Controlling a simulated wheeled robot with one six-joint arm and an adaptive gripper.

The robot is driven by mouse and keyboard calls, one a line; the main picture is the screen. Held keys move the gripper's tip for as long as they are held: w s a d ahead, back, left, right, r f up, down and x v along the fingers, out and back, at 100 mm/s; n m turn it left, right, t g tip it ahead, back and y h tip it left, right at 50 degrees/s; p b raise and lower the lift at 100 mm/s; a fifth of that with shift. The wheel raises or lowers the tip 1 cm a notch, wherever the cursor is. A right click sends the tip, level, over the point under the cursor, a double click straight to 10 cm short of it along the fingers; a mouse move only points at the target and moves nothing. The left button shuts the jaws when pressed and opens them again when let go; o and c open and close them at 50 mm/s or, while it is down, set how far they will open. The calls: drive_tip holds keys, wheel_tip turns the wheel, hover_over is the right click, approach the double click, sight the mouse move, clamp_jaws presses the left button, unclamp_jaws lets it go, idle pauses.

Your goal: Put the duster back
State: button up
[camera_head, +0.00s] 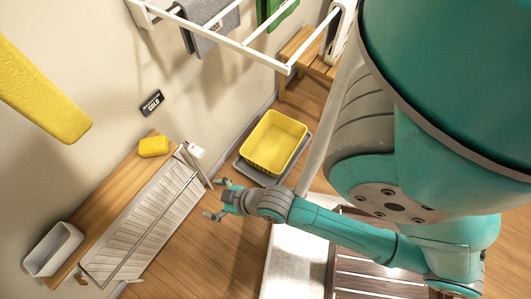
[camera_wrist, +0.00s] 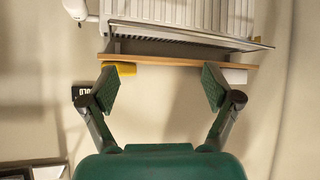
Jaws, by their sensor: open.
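No thing in view is clearly recognizable as a duster. A long yellow object (camera_head: 45,90) with a rounded end shows close up at the upper left, cut off by the frame edge; I cannot tell what it is. A small yellow block (camera_head: 154,146) lies at the far end of the wooden shelf (camera_head: 125,172); a yellow patch (camera_wrist: 122,69) at the shelf's edge shows in the wrist view. My gripper (camera_head: 216,198) is open and empty, to the right of the shelf and apart from it. Its spread fingers (camera_wrist: 160,88) also show in the wrist view, with bare wall between them.
A pale bin (camera_head: 53,250) stands at the shelf's near end. A yellow basket (camera_head: 273,143) sits on the floor beyond my gripper. A white drying rack (camera_head: 255,50) with cloths hangs above. A black sign (camera_head: 151,103) is on the wall.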

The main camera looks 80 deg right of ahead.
drive_tip(key=s+a+r+t, duration=0.2)
drive_tip(key=s+r, duration=0.4)
drive_tip(key=s, duration=0.2)
drive_tip(key=s+a+r+t+y, duration=0.1)
drive_tip(key=s+r+t, duration=0.1)
drive_tip(key=s+r, duration=0.5)
drive_tip(key=shift+s+a+r, duration=0.2)
drive_tip(key=shift+s+a, duration=0.15)
drive_tip(key=shift+s, duration=0.1)
idle(0.3)
